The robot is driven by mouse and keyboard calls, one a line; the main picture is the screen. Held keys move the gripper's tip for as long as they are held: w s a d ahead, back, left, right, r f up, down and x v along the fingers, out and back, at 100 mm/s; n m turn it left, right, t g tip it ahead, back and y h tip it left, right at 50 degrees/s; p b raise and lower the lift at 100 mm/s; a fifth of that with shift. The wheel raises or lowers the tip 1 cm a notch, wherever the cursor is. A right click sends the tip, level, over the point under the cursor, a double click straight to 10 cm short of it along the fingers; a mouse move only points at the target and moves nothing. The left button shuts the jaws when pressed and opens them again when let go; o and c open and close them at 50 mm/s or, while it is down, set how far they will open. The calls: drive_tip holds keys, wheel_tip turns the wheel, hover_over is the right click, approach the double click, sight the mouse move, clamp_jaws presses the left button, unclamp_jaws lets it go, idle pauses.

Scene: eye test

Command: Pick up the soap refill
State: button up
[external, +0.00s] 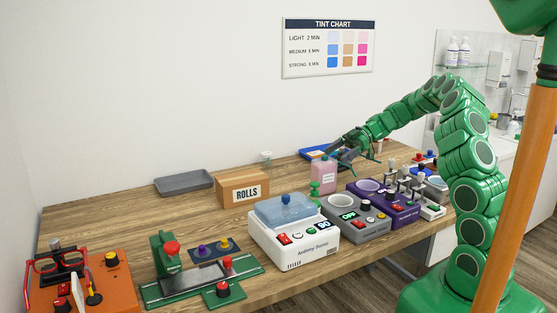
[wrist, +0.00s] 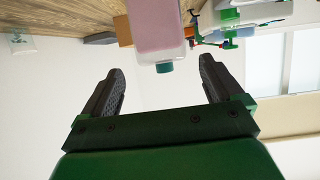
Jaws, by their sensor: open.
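The soap refill looks to be the pink bottle (external: 323,177) with a pale label, standing upright toward the back of the wooden table. In the wrist view the pink bottle (wrist: 156,30) appears upside down, with its teal cap (wrist: 165,67) between the fingertips in the picture. My gripper (external: 346,150) is just right of and above the bottle's top in the external view. In the wrist view my gripper (wrist: 161,70) is open, a finger on either side of the cap, with visible gaps. Nothing is held. I cannot tell how far the fingers are from the bottle in depth.
A blue tray (external: 309,154) lies behind the bottle. The ROLLS box (external: 243,189) and a grey tray (external: 184,182) are left. A white device with a blue lid (external: 291,231), a grey OFF device (external: 357,222) and a purple device (external: 384,207) stand in front and right.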

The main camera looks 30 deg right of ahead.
sight(325, 156)
drive_tip(key=shift+s+f+x, duration=0.1)
drive_tip(key=shift+f+x, duration=0.05)
drive_tip(key=shift+x, duration=1.75)
drive_tip(key=shift+s+f+x, duration=0.1)
drive_tip(key=shift+f+x, duration=0.05)
drive_tip(key=shift+x, duration=1.75)
drive_tip(key=shift+d, duration=0.15)
drive_tip(key=c, duration=1.1)
drive_tip(key=shift+r, duration=0.65)
wheel_tip(325, 156, up, 2)
drive_tip(key=shift+r, duration=0.1)
drive_tip(key=s+r, duration=0.3)
drive_tip(key=s, duration=0.1)
drive_tip(key=s+r, duration=0.3)
drive_tip(key=s, duration=0.2)
drive_tip(key=s+d+r, duration=0.1)
drive_tip(key=s+r, duration=0.2)
drive_tip(key=s, duration=0.1)
drive_tip(key=shift+s+d+r, duration=0.1)
drive_tip(key=shift+s+r, duration=0.15)
drive_tip(key=shift+s, duration=0.15)
